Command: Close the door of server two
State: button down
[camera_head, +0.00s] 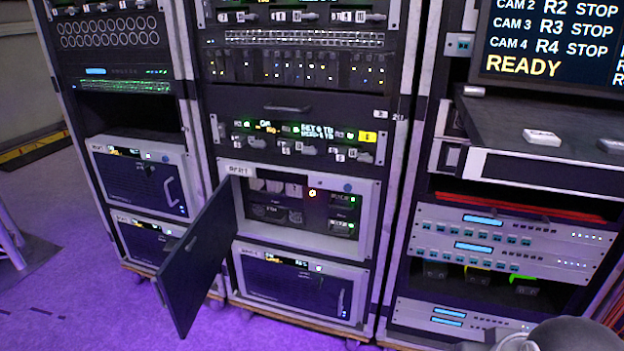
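A dark server door (198,258) stands open in the middle rack. It is hinged on the left side of a grey server case (365,220) and swings out toward me, with its free edge low and to the left. A small handle shows near its free edge.
A closed server (303,288) sits below the open one. Two more closed servers (145,183) are in the left rack. A shelf (545,135) juts out at right under a screen (555,45). Purple-lit floor (75,290) is free at lower left.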

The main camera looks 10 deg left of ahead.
aim_at(185, 279)
jog(key=j, duration=0.5)
jog(key=i+j+u, duration=0.15)
jog(key=j, duration=0.8)
jog(key=i+j+u, duration=0.1)
jog(key=j, duration=0.35)
jog(key=i+j+u, duration=0.1)
jog(key=j, duration=0.4)
